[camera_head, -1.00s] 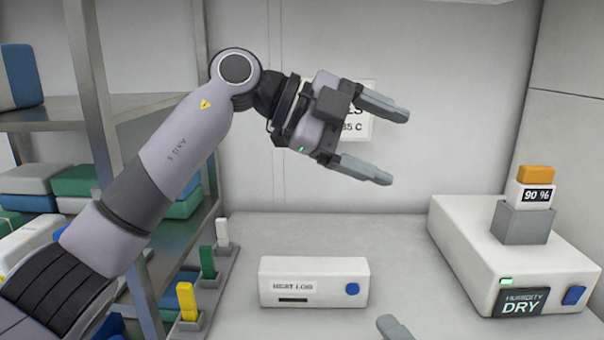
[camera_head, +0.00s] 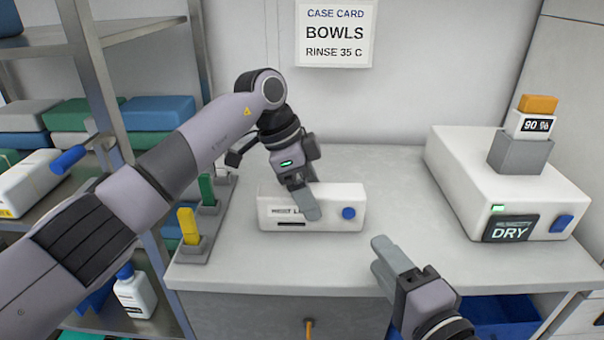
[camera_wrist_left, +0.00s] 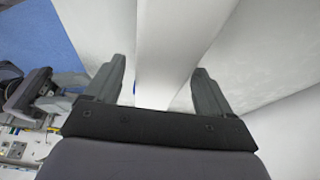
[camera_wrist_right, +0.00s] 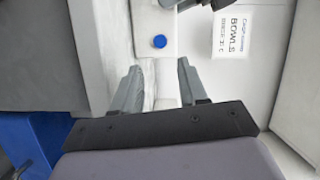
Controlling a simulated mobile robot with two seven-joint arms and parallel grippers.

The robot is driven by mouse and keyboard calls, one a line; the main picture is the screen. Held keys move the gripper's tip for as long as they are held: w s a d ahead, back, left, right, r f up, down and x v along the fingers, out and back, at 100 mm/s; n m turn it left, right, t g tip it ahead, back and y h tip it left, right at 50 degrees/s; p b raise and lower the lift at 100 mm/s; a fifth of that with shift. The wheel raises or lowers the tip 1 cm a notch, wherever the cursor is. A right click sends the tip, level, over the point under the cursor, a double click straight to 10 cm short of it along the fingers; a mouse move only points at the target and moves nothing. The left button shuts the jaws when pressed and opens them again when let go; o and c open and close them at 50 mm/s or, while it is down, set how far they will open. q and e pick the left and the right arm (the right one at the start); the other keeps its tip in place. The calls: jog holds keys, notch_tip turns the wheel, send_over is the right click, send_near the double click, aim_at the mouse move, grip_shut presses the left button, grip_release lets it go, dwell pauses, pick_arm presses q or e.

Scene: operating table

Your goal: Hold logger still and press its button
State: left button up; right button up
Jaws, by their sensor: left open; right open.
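The logger (camera_head: 335,218) is a white box on the counter with a dark slot and a partly covered label. Its round blue button (camera_head: 348,213) is at the right of its front. The button also shows in the right wrist view (camera_wrist_right: 159,41). My right gripper (camera_head: 381,254) is open and empty at the counter's front edge, right of and nearer than the logger.
A white humidity unit (camera_head: 460,190) with a DRY display stands at the right. Yellow (camera_head: 188,226) and green (camera_head: 206,189) tags stand in holders left of the logger. A shelf rack (camera_head: 90,75) is at the far left. The counter between logger and humidity unit is clear.

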pick_arm(q)
jog(key=shift+x, duration=1.4)
jog(key=c, duration=1.3)
pick_arm(e)
grip_shut()
jog(key=shift+f, duration=0.1)
